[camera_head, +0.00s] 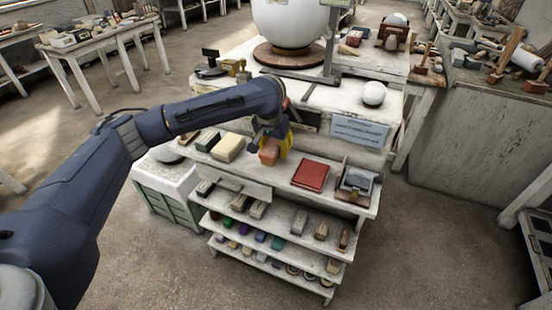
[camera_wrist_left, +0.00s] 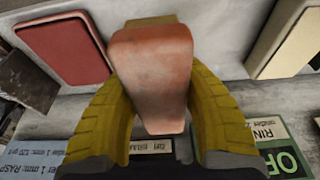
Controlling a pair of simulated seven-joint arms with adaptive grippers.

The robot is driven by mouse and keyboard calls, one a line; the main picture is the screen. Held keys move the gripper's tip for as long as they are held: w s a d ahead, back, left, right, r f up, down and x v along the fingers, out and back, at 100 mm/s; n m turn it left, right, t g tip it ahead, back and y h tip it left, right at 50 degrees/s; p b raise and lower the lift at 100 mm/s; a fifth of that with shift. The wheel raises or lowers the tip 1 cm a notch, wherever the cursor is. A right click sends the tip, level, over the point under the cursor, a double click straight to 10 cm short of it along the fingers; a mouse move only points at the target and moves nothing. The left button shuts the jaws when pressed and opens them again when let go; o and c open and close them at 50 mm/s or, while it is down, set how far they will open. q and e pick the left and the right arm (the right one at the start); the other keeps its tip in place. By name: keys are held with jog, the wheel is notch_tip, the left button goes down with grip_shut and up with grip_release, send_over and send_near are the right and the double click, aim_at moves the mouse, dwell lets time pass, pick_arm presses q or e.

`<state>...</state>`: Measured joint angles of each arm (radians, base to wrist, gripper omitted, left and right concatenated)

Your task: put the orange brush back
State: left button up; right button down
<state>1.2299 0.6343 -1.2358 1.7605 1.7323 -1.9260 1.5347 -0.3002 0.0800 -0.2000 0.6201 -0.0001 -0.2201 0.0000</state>
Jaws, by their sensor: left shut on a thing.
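The orange brush (camera_head: 269,153) is a worn, rounded orange block above or on the upper shelf, between a cream block and a red pad. My left gripper (camera_head: 276,146) has yellow fingers, one on each side of it, and is shut on it. In the left wrist view the brush (camera_wrist_left: 153,72) fills the space between the two curved yellow fingers (camera_wrist_left: 160,100), with a tan part at its far end. I cannot tell whether it touches the shelf. My right gripper is in neither view.
The upper shelf (camera_head: 284,182) holds a red pad (camera_head: 310,174), a cream block (camera_head: 228,147) and a dark-framed block (camera_head: 357,181). Lower shelves carry several small blocks. A white ball (camera_head: 374,93) and a blue-white sign (camera_head: 359,131) are behind.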

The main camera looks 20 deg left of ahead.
pick_arm(q)
jog(key=shift+f, duration=1.15)
jog(key=shift+x, duration=1.1)
jog(key=shift+s+f, duration=0.2)
jog(key=shift+f, duration=0.5)
jog(key=o, duration=1.3)
jog(key=shift+f, duration=0.2)
jog(key=v, duration=1.8)
jog(key=shift+w+a+r, duration=0.1)
jog(key=shift+r, duration=0.25)
